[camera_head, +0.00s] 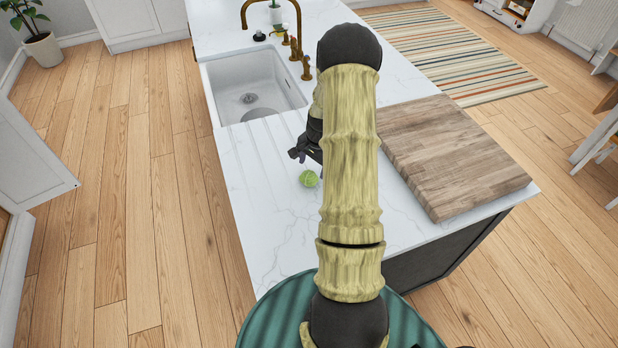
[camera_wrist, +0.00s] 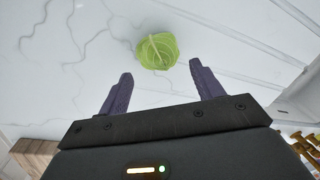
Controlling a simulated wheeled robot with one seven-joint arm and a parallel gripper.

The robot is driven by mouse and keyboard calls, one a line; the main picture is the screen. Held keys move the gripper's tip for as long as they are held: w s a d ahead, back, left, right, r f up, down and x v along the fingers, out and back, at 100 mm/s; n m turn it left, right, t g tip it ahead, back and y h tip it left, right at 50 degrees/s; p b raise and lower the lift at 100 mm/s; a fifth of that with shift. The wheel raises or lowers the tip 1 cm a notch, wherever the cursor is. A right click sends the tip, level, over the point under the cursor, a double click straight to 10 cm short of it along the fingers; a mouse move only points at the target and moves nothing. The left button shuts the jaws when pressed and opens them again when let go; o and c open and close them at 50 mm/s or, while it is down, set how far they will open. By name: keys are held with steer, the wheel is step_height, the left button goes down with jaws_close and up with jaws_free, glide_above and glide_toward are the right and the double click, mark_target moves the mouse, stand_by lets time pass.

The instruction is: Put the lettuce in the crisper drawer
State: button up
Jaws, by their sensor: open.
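The lettuce (camera_head: 309,178) is a small round light-green head. It sits on the white marble countertop (camera_head: 258,205), in front of the sink. In the wrist view the lettuce (camera_wrist: 157,51) lies ahead of my gripper (camera_wrist: 166,82), beyond the fingertips and between their lines. My gripper (camera_head: 300,155) is open and empty, with its two purple-grey fingers apart. In the head view it is just behind the lettuce and partly hidden by my arm. The crisper drawer is not recognisable in either view.
A white sink (camera_head: 252,88) with brass taps (camera_head: 298,50) is set in the island. A thick wooden board (camera_head: 450,155) lies at the right. A white door or panel (camera_head: 30,155) stands at the left. Wooden floor (camera_head: 150,200) is clear left of the island.

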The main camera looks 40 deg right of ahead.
mark_target(311, 172)
steer(key=shift+f, duration=0.15)
steer(key=shift+w+a+f+p, duration=0.15)
steer(key=shift+f+p, duration=0.65)
steer(key=shift+f, duration=0.45)
steer(key=shift+w+a+f+p, duration=0.15)
steer(key=shift+f+p, duration=0.65)
steer(key=shift+f, duration=0.4)
steer(key=shift+d, duration=0.1)
steer(key=c, duration=0.8)
steer(key=shift+r, duration=0.1)
step_height(311, 172, up, 10)
steer(key=b, duration=0.4)
